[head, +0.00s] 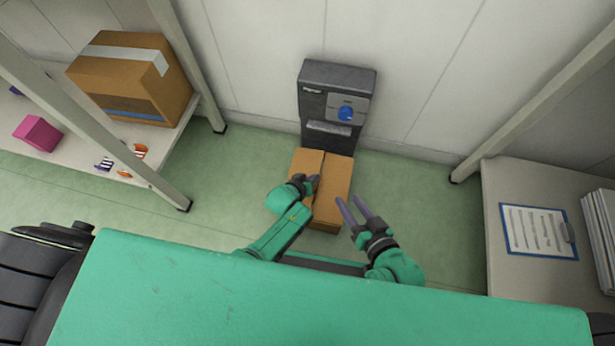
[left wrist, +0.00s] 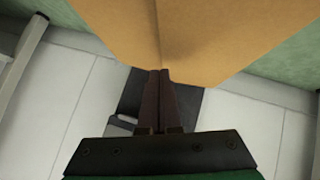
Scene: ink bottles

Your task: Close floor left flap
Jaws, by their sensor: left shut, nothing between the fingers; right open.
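A brown cardboard box (head: 337,174) stands on the green floor against a dark grey machine. Two flap panels show on its top, with a thin dark seam between them. The left flap (head: 306,160) looks nearly level with the right one; I cannot tell if it lies fully flat. My left gripper (head: 314,183) is shut and empty at the left flap, close to the seam. In the left wrist view its fingers (left wrist: 159,74) point at the cardboard (left wrist: 215,35); contact is unclear. My right gripper (head: 355,203) is open and empty, at the box's right front side.
A shelf at left holds a larger taped carton (head: 130,85) and a pink box (head: 38,134). A table at right holds a clipboard (head: 538,232). Floor beside the box is clear.

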